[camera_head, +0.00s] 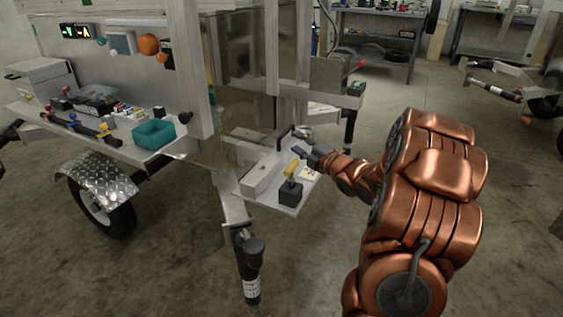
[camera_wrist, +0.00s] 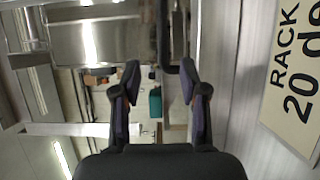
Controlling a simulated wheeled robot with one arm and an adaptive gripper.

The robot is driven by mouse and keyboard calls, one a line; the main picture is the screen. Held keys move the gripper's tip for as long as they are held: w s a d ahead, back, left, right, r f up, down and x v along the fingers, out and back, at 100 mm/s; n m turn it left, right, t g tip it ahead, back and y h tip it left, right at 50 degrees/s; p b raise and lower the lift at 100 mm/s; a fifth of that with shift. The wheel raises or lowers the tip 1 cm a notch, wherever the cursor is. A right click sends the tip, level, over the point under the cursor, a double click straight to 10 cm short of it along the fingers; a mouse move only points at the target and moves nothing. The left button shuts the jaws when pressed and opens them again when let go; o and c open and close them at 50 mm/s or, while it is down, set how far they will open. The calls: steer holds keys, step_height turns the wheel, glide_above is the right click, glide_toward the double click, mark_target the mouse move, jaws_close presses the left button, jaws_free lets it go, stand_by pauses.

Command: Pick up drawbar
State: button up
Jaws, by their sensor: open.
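A dark bent bar (camera_head: 284,136) stands at the back of the small metal shelf on the trailer; it may be the drawbar, but I cannot tell for sure. In the wrist view a dark bar (camera_wrist: 163,35) runs down from the top edge, beyond the fingertips and roughly in line with the gap between them. My gripper (camera_head: 301,143) is open at the right side of this bar, close to it in the head view. In the wrist view my gripper (camera_wrist: 160,82) shows two spread fingers with nothing held between them. Whether they touch the bar is unclear.
The shelf also bears a pale box (camera_head: 263,175), a black block (camera_head: 290,192) with a yellow handle, and a label (camera_wrist: 300,75) reading "RACK 20 de...". A teal bin (camera_head: 154,134) sits on the left shelf. An upright post stands behind. Floor at lower left is open.

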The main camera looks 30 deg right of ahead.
mark_target(284, 136)
steer(key=shift+w+a+f+b, duration=0.1)
steer(key=shift+w+a+b, duration=0.15)
steer(key=shift+w, duration=1)
steer(key=shift+w+a+f+b, duration=0.1)
steer(key=shift+w+a+b, duration=0.2)
steer(key=shift+w, duration=1)
steer(key=shift+w+a+b, duration=0.1)
steer(key=shift+w+b, duration=0.25)
steer(key=shift+w, duration=0.9)
steer(key=shift+c, duration=0.2)
jaws_close()
